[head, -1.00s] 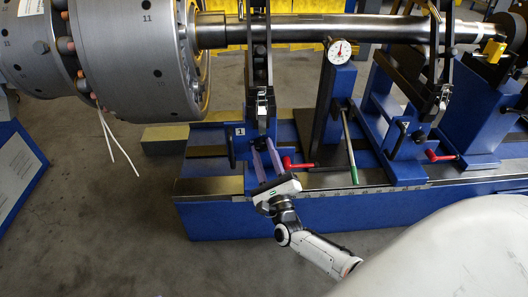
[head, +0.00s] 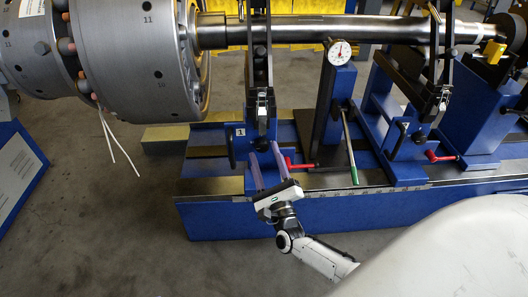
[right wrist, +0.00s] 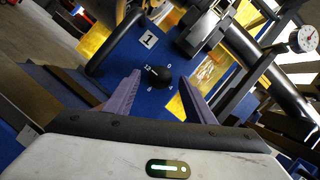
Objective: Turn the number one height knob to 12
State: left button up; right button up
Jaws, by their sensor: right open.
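The number one height knob (right wrist: 159,76) is a small black knob on a blue panel marked 1, with 12, 0, 4 and 8 printed around it. A pale mark on the knob appears to face the 12 side, but it is too small to read exactly. My right gripper (head: 265,150) is open and empty, its two purple fingers pointing at the panel of stand 1. In the right wrist view the fingers of my right gripper (right wrist: 160,88) lie either side of the knob, apparently short of it, with gaps on both sides. My left gripper is not in view.
A black bar handle (right wrist: 115,43) stands left of the knob in the wrist view. A red-handled lever (head: 298,164) is just right of my fingers. The dial gauge (head: 339,51), steel shaft (head: 330,31) and large rotor (head: 145,60) are above. Floor at lower left is clear.

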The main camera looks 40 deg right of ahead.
jog(key=p+v, duration=0.1)
jog(key=v, duration=0.7)
jog(key=shift+s, duration=0.3)
jog(key=shift+a+f, duration=0.1)
jog(key=shift+a, duration=0.05)
